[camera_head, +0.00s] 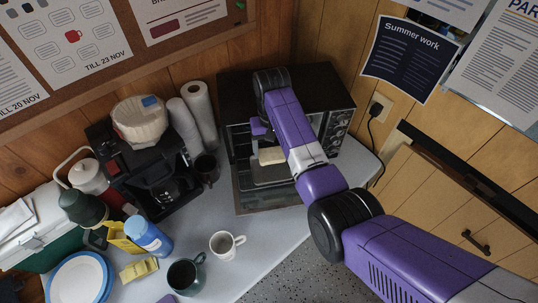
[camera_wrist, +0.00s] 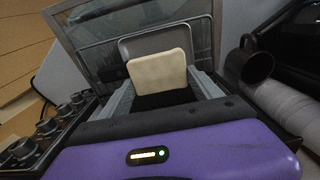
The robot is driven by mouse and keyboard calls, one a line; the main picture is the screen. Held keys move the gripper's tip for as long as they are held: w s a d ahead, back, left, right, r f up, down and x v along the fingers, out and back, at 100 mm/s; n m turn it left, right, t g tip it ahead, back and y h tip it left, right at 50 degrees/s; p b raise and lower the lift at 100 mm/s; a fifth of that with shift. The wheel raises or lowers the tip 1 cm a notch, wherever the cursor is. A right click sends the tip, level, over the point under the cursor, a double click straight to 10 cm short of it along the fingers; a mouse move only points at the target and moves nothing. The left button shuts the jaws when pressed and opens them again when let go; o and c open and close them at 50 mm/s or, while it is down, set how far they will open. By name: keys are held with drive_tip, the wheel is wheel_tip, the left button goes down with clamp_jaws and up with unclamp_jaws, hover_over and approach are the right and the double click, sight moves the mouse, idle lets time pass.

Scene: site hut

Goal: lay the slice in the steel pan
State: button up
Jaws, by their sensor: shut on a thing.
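My gripper (camera_head: 262,130) is at the open front of the toaster oven (camera_head: 238,144). It is shut on a pale bread slice (camera_head: 271,156), which also shows between the two fingers in the wrist view (camera_wrist: 158,70). The slice stands out from the fingertips. The steel pan (camera_wrist: 128,46), grey with a raised rim, shows behind the slice in the wrist view, on a wire rack. In the head view the pan (camera_head: 270,175) is partly hidden by the slice and my arm. I cannot tell whether the slice touches the pan.
The oven's glass door (camera_head: 270,198) is folded down over the worktop. Knobs (camera_wrist: 47,127) line one side of the oven. A dark mug (camera_head: 206,168), paper rolls (camera_head: 200,112) and a coffee maker (camera_head: 160,180) stand left of it. Two mugs stand nearer the front.

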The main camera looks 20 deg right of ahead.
sight(271, 167)
wheel_tip(271, 167, down, 2)
drive_tip(key=shift+b, duration=0.35)
drive_tip(key=shift+f+b, duration=2.05)
drive_tip(key=shift+f, duration=0.35)
drive_tip(key=shift+f, duration=0.15)
drive_tip(key=o, duration=1.1)
drive_tip(key=shift+c, duration=0.2)
wheel_tip(271, 167, up, 11)
drive_tip(key=shift+f+b, duration=0.1)
drive_tip(key=shift+b, duration=0.25)
drive_tip(key=shift+r+p, duration=0.8)
